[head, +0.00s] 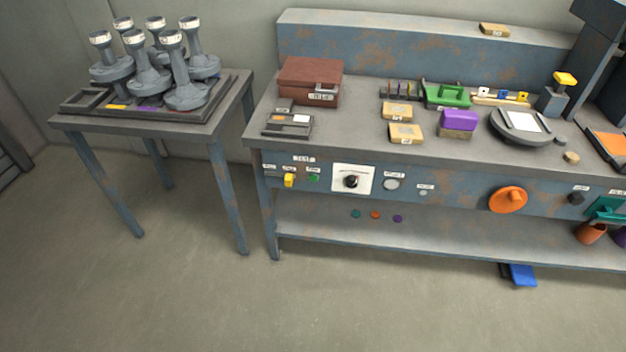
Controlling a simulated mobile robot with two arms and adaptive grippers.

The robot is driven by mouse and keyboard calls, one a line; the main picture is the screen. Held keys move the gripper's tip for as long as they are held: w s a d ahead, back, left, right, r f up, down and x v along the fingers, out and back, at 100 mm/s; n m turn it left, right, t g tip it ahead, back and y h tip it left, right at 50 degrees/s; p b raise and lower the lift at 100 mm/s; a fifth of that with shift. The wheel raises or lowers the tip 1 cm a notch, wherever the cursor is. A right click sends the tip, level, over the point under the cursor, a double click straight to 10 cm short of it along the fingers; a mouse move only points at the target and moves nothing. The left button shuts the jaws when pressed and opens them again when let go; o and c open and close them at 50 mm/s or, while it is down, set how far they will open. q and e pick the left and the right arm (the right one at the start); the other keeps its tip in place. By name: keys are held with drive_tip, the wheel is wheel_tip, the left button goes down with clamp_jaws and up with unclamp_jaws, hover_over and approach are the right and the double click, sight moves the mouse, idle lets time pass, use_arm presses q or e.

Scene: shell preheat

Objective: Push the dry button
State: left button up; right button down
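Several controls sit on the front panel of the blue-grey workbench (455,190) in the head view. They include a yellow control (289,180), a green button (314,178), a dark knob on a white plate (351,181), a grey round button (391,184) and a smaller grey one (423,193). Small white labels sit above them, but their text is too small to read. I cannot tell which one is the dry button. Neither of my grippers is in view.
A large orange knob (508,200) sticks out of the panel. A side table (150,133) at left holds several grey funnel-like parts. A brown box (310,80) stands on the bench. A blue pedal (522,275) lies below it. The floor in front is clear.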

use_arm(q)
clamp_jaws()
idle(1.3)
